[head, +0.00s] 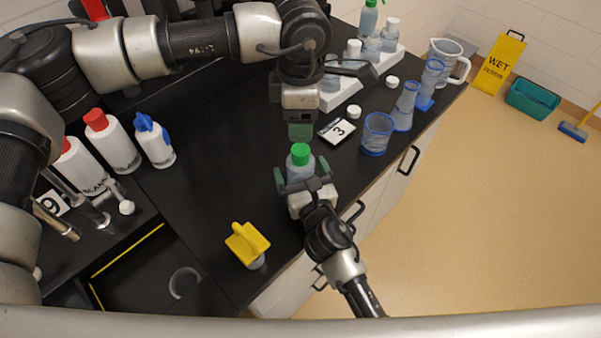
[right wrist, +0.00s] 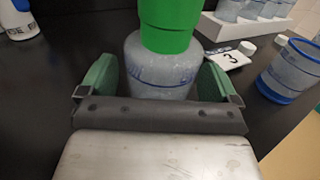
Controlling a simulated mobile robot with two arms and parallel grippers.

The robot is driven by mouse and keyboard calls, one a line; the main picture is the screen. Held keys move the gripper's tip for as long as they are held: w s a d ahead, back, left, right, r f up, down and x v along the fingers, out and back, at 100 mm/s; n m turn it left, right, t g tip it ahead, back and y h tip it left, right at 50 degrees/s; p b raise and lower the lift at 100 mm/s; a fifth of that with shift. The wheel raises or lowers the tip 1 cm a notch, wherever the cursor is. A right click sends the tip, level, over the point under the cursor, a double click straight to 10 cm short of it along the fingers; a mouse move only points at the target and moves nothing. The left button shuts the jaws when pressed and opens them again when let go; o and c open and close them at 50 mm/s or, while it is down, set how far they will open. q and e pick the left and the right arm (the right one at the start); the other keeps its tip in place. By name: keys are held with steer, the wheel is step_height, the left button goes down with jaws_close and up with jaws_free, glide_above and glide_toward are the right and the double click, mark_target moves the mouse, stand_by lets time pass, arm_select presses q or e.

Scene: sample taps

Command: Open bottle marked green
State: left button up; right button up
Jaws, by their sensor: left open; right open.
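The bottle with the green cap (head: 300,170) stands upright on the dark bench near its front edge. It also shows in the right wrist view (right wrist: 160,72), with its green cap (right wrist: 170,38) at the top of the picture. My right gripper (head: 301,177) is open, with its green-padded fingers on either side of the bottle body; in the right wrist view the left finger looks close to the bottle and whether either touches is unclear. My left gripper (head: 300,131) points down just above the green cap and is open; its fingertips appear apart from the cap.
A blue-rimmed beaker (head: 376,135), a flask (head: 405,106) and a card marked 3 (head: 337,131) lie to the right. White bottles with red caps (head: 112,142) stand left. A yellow-topped item (head: 247,243) stands beside the sink (head: 150,270). Loose white caps (head: 354,112) lie behind.

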mark_target(300, 149)
steer(key=shift+c, duration=0.4)
jaws_close()
arm_select(q)
steer(key=m, duration=0.6)
steer(key=shift+m, duration=0.3)
steer(key=m, duration=0.6)
steer(key=shift+m, duration=0.4)
steer(key=m, duration=0.6)
steer(key=shift+m, duration=0.4)
steer(key=m, duration=0.6)
steer(key=shift+m, duration=0.4)
steer(key=shift+f, duration=4)
